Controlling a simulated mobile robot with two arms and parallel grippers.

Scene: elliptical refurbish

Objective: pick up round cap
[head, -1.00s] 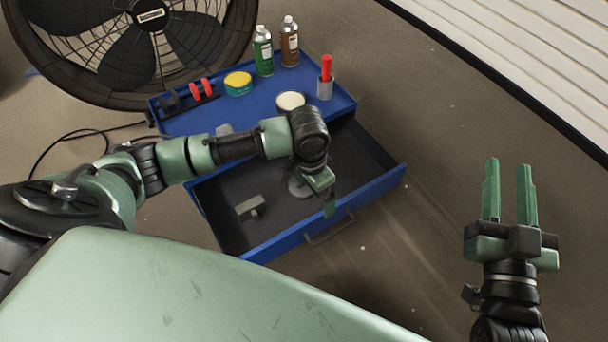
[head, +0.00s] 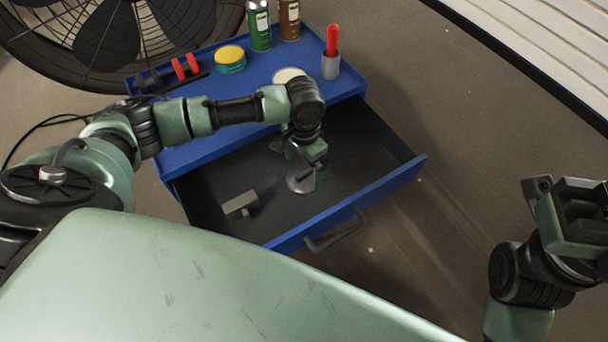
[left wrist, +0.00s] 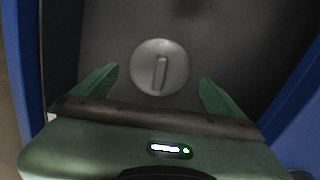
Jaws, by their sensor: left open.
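The round cap (left wrist: 160,68) is a grey metal disc with a raised bar across its face. It lies flat on the dark floor of the open blue drawer (head: 395,178). In the head view the round cap (head: 298,184) is partly hidden by my left gripper (head: 312,180). In the left wrist view my left gripper (left wrist: 158,85) is open, with one finger on each side of the cap and no visible contact. My right gripper (head: 585,215) is at the right edge, turned so that its fingers do not show clearly.
A grey block-like part (head: 240,204) lies in the drawer, left of the cap. The blue cabinet top (head: 215,140) holds a yellow-topped tin (head: 230,60), a green can (head: 259,28), a brown can (head: 289,20), a red-handled tool in a grey cup (head: 330,66) and a pale round tin (head: 289,75).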

